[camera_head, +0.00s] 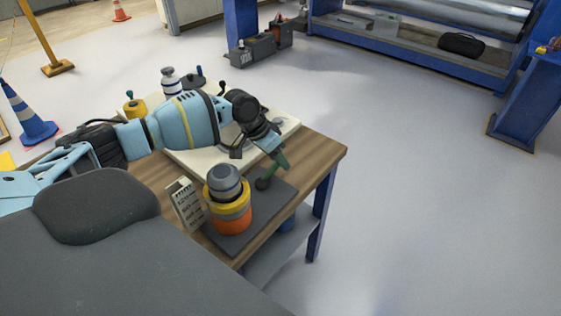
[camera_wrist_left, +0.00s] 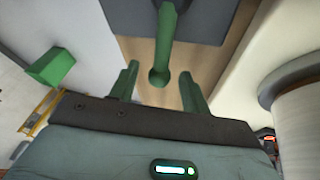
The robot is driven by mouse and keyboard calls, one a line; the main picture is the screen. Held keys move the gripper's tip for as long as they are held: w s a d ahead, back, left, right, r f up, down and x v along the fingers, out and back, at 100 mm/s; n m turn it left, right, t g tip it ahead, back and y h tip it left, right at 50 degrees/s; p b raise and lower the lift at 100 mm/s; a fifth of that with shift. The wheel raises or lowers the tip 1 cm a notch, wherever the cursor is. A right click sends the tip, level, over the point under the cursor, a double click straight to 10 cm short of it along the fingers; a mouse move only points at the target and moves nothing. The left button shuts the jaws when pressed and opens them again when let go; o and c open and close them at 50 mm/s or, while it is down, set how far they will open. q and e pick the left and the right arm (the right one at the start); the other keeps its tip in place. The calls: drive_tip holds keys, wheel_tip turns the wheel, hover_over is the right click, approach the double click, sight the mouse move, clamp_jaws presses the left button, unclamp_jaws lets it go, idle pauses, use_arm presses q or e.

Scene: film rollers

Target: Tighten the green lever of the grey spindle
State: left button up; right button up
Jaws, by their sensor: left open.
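The green lever (camera_head: 269,178) rises from a dark round foot on the dark mat, near the table's right edge. In the left wrist view the lever (camera_wrist_left: 164,45) comes down from the top and ends in a ball. I cannot clearly make out a grey spindle body beside it. My left gripper (camera_head: 279,157) is just above the lever. In its wrist view, the green fingers (camera_wrist_left: 158,90) are apart, one on each side of the ball end, with gaps on both sides. Nothing is gripped. My right gripper is not in view.
An orange and yellow stack with a grey cap (camera_head: 229,200) stands on the dark mat (camera_head: 238,240) beside the lever. A beige slotted block (camera_head: 186,204) is left of it. A yellow pot (camera_head: 135,106) and a white-blue bottle (camera_head: 170,82) stand behind my arm. The floor right of the table is clear.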

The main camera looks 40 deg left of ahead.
use_arm(q)
drive_tip(key=shift+x, duration=1.1)
clamp_jaws()
